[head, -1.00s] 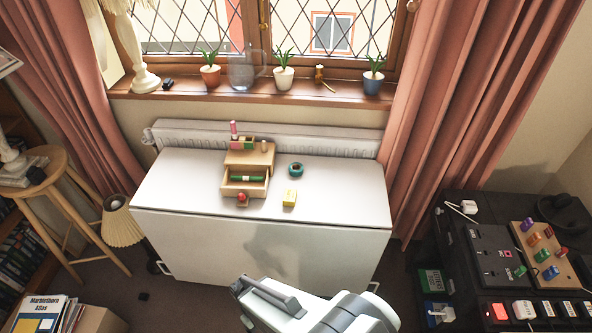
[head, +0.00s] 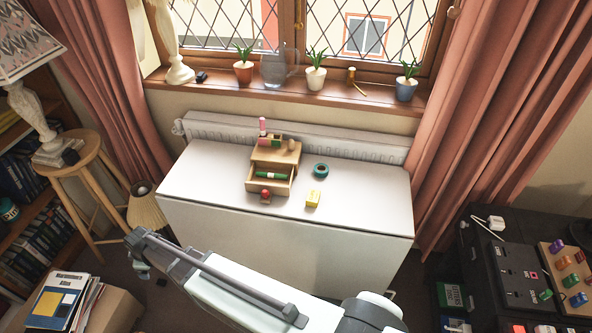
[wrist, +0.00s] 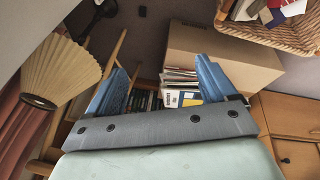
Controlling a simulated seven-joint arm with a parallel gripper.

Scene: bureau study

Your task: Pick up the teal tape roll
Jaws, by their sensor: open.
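The teal tape roll (head: 321,170) lies flat on the white table (head: 360,210), to the right of a small wooden drawer box (head: 284,153) and behind a yellow block (head: 313,199). My gripper (head: 138,254) is in front of the table at its left, well apart from the roll. In the wrist view my gripper (wrist: 158,88) shows two blue fingers spread wide with nothing between them. The wrist view looks toward the floor, a cardboard box and books; the tape roll does not show there.
The box's open drawer holds a green item (head: 270,175), with a red object (head: 265,196) at its front. A radiator (head: 230,130) and a windowsill with potted plants stand behind the table. A stool (head: 82,165) and lampshade (head: 146,210) are at left. The table's right half is largely clear.

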